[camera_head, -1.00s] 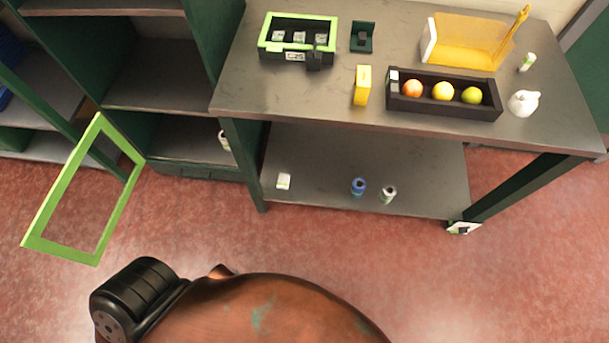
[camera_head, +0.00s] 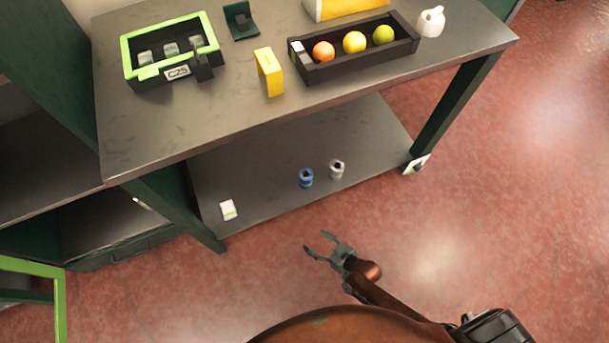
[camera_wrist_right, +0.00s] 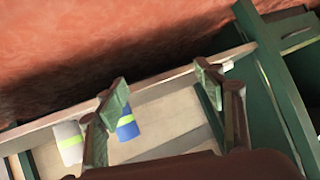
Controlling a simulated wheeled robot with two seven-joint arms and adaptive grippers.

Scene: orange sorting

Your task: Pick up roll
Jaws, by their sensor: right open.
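A blue roll (camera_head: 306,178) stands on the lower shelf of the table. A whitish-grey roll (camera_head: 337,169) stands just to its right. My right gripper (camera_head: 318,242) is open and empty, over the floor in front of the shelf and apart from both rolls. In the right wrist view, the gripper (camera_wrist_right: 160,74) has its fingers spread. The blue roll (camera_wrist_right: 127,127) with a yellow-green band shows partly behind one finger, and the pale roll (camera_wrist_right: 69,143) lies left of it. My left gripper is not in view.
The lower shelf (camera_head: 260,185) also holds a small white box (camera_head: 228,210). The table top (camera_head: 240,120) above it carries a green-rimmed bin (camera_head: 128,60), a yellow box (camera_head: 270,75) and a black tray (camera_head: 350,66) of fruit. A dark table leg (camera_head: 455,110) stands right. The red floor is clear.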

